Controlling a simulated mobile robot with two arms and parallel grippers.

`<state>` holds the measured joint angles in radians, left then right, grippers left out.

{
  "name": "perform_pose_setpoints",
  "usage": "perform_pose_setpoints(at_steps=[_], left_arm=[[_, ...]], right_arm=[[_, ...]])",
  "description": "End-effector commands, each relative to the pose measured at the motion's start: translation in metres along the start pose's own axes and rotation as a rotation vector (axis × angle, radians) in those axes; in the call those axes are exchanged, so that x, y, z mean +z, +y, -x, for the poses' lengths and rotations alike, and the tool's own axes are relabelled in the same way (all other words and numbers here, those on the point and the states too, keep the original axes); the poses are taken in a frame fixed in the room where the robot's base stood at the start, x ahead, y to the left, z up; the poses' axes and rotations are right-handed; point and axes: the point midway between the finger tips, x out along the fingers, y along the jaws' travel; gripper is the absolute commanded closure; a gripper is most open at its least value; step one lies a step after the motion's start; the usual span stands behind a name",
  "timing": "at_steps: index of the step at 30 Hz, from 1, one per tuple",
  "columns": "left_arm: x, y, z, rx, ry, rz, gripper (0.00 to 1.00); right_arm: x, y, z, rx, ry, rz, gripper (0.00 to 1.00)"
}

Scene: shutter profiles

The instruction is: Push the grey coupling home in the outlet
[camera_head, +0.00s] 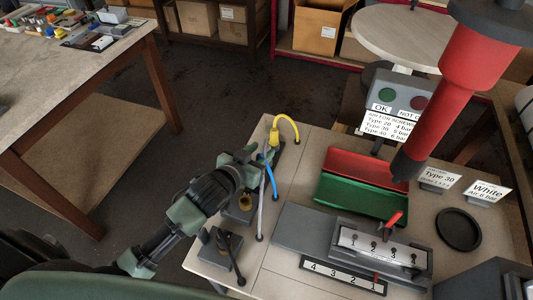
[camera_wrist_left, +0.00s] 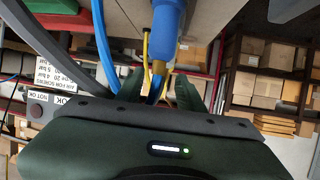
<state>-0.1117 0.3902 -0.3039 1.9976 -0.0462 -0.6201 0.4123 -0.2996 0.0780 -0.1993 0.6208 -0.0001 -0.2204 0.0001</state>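My left gripper (camera_head: 262,156) reaches in from the left over the near table's left part, beside the hoses. In the left wrist view its two dark fingers (camera_wrist_left: 160,90) stand apart, with gaps between them and the hose parts seen there. A blue coupling (camera_wrist_left: 166,22) with a brass end shows beyond the fingers. A grey hose (camera_head: 261,212) rises from the table toward the gripper, and a dark grey hose (camera_wrist_left: 68,55) curves at the wrist view's left. The grey coupling cannot be made out; the gripper may hide it. My right gripper is out of view.
A yellow coupling (camera_head: 274,136) with its hose stands just behind the gripper; a blue hose (camera_head: 272,180) is close. Dark fittings (camera_head: 223,240) stand nearer on the table. Red and green trays (camera_head: 365,170) and a numbered fixture (camera_head: 378,244) lie right. A red tool (camera_head: 448,90) hangs above.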

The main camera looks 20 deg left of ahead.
Motion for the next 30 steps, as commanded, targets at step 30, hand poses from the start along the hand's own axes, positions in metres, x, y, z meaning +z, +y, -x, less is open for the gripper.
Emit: perform_pose_setpoints(at_steps=[30], left_arm=[[-0.004, -0.005, -0.048, 0.000, -0.002, -0.001, 1.00]], right_arm=[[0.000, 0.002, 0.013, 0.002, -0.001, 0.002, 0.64]])
